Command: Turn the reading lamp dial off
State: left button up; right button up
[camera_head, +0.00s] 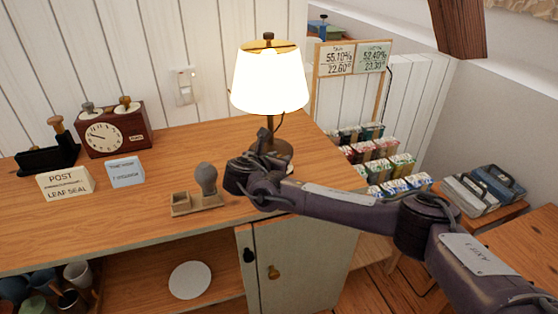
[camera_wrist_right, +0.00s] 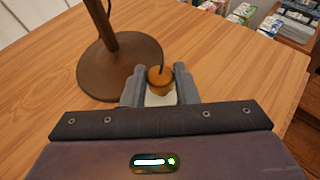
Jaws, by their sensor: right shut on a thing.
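The reading lamp (camera_head: 269,80) stands on the wooden counter, and its shade glows bright. Its round brown base (camera_wrist_right: 120,68) shows at the left of the right wrist view. The dial (camera_wrist_right: 160,78), an orange-brown knob with a dark cord at its top, sits beside the base on a pale plate. My right gripper (camera_wrist_right: 160,86) is around the dial, with one finger on each side, shut on it. In the head view my right gripper (camera_head: 262,150) is in front of the lamp's stem and hides the dial. My left gripper is not in view.
On the counter, a stamp-like tool with a rounded grey handle (camera_head: 206,180) stands left of my right gripper. Signs (camera_head: 65,182) and a wooden clock (camera_head: 117,130) are further left. A wall switch (camera_head: 184,86) is behind. The counter's middle left is clear.

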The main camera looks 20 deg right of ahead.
jog(key=shift+m+g+h, duration=0.4)
jog(key=shift+m+g, duration=0.1)
jog(key=o, duration=1)
jog(key=shift+v, duration=3.95)
jog(key=shift+f, duration=0.1)
